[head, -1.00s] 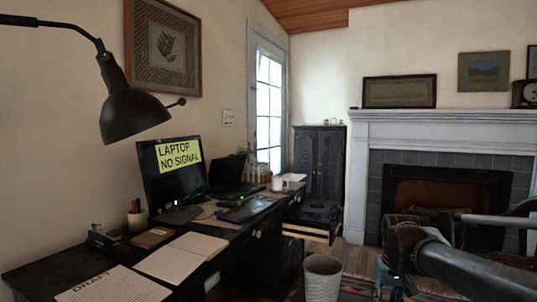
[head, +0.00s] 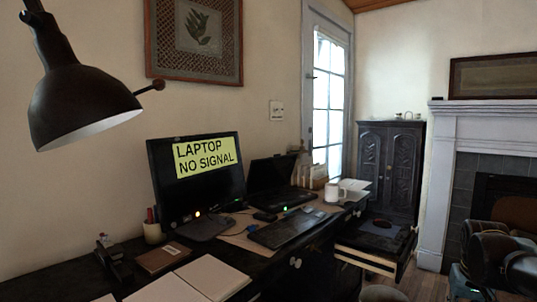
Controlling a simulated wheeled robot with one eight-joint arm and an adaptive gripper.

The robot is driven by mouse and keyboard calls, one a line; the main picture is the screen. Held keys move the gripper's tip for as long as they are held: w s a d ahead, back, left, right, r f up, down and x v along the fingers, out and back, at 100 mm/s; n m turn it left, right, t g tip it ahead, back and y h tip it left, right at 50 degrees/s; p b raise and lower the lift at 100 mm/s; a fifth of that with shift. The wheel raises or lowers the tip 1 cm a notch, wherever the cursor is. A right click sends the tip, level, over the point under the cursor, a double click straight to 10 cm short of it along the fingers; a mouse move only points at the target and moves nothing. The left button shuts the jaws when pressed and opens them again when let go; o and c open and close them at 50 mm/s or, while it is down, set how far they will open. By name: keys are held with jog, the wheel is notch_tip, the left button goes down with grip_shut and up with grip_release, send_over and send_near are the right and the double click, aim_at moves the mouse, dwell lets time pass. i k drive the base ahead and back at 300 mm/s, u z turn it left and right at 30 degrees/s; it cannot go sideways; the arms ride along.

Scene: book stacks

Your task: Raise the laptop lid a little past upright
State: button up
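The black laptop stands on the dark desk to the right of the monitor. Its lid (head: 272,174) is up, with a dark screen facing the room, and its keyboard base (head: 283,198) lies flat in front. The lid looks raised near upright; its exact angle is hard to tell from here. The monitor (head: 196,178) shows a yellow sign reading "LAPTOP NO SIGNAL". My gripper cannot be made out. Only dark parts that look like my arm show at the lower right edge, well apart from the laptop.
A keyboard (head: 288,230) lies in front of the laptop. A white mug (head: 332,193) stands right of it. A black lamp (head: 80,100) hangs over the desk's left. A drawer (head: 378,240) stands open at the right. A pale bin (head: 383,294) is on the floor.

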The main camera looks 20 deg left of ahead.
aim_at(266, 175)
jog(key=u, duration=0.5)
jog(key=i, duration=0.9)
jog(key=u, duration=0.65)
